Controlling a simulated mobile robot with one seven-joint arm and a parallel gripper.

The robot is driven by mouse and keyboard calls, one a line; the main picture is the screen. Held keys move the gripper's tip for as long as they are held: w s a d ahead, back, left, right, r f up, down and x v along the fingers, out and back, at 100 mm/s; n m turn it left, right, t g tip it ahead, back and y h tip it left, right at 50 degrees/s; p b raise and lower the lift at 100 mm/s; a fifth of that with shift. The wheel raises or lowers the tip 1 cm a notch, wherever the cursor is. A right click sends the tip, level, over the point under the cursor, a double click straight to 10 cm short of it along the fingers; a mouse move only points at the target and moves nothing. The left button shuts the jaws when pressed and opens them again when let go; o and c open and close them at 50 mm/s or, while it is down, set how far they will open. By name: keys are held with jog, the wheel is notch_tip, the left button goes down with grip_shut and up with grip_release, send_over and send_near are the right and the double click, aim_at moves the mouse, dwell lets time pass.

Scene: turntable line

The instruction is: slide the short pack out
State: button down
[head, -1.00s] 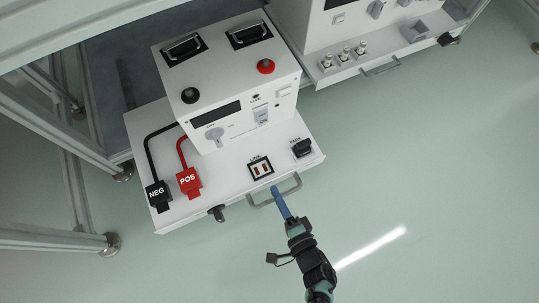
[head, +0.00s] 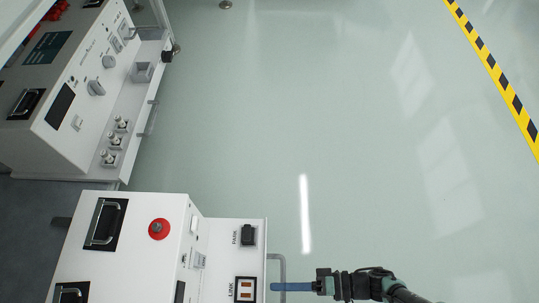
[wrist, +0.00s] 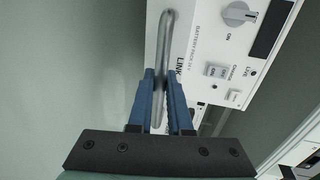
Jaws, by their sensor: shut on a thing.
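The white pack (head: 140,250) stands at the lower left of the head view, partly cut off by the bottom edge. Its front ledge (head: 220,262) carries the LINK socket (head: 245,289) and the black PARK plug (head: 247,236). A grey bar handle (head: 283,268) is on the ledge's front edge. My gripper (head: 274,287) reaches in from the right with blue fingers. In the wrist view the handle (wrist: 165,45) runs between the fingers (wrist: 162,85), and they are shut on it. The pack's NEG and POS plugs are out of view.
A second white pack (head: 85,75) with its own handle stands at the upper left, a gap away. Open pale floor (head: 330,120) fills the middle and right. A yellow-black striped line (head: 495,75) crosses the upper right.

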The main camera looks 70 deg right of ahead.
jog(key=shift+s+d, duration=0.15)
jog(key=shift+s, duration=0.05)
jog(key=c, duration=0.8)
grip_release()
jog(key=shift+c, duration=0.2)
jog(key=v, duration=1.3)
